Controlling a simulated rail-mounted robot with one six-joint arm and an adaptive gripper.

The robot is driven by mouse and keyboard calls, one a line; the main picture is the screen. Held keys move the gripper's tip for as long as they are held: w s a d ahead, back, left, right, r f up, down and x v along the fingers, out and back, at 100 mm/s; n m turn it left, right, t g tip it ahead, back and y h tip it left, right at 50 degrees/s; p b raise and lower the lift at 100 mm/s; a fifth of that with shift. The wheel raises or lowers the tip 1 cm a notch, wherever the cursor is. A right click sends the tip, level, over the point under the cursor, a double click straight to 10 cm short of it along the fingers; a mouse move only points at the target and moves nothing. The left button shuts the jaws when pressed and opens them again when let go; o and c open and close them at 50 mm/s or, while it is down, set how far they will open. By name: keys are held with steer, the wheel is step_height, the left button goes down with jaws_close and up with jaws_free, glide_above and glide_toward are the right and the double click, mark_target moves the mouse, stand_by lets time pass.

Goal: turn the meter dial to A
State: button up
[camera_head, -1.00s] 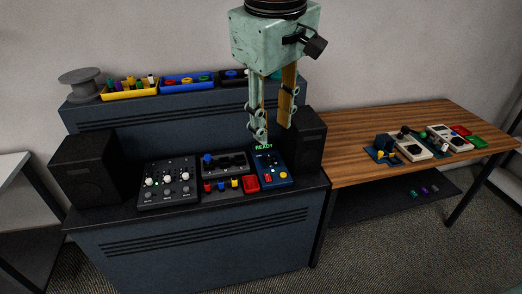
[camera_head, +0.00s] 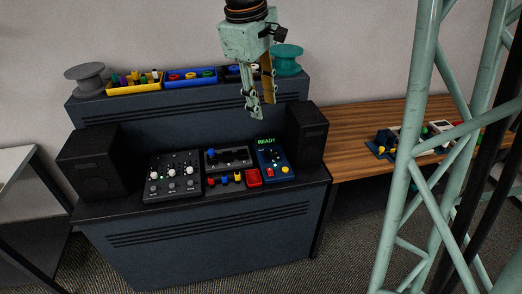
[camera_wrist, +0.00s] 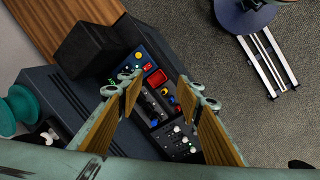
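The meter is a small blue box (camera_head: 274,161) with a green READY display (camera_head: 266,141), at the right end of the row of devices on the dark console. Its dial is too small to read in the head view. In the wrist view the meter's blue face (camera_wrist: 126,68) shows near the left fingertip, with a yellow button beside a red one. My gripper (camera_head: 262,108) hangs above the console, behind and above the meter and apart from it. Its fingers are spread and empty, as the wrist view (camera_wrist: 160,84) shows.
Black speakers (camera_head: 306,132) flank the row. A green spool (camera_head: 287,58) and bins are on the shelf. A wooden table (camera_head: 352,158) is at right.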

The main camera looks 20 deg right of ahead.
steer(key=w+d+f+n+g+h+p, duration=0.1)
steer(key=w+d+f+n+p, duration=0.1)
steer(key=w+f, duration=0.4)
steer(key=w+d+f+n+p, duration=0.1)
steer(key=w+d+f, duration=0.25)
steer(key=w, duration=0.45)
steer(key=n+g+h+p, duration=0.1)
steer(key=n+p, duration=0.3)
glide_toward(271, 151)
steer(key=v, duration=0.5)
steer(key=shift+d+f, duration=0.1)
steer(key=shift+p+x, duration=0.5)
steer(key=shift+x, duration=6.25)
steer(key=shift+s, duration=0.15)
steer(key=c, duration=0.8)
steer(key=shift+c, duration=0.2)
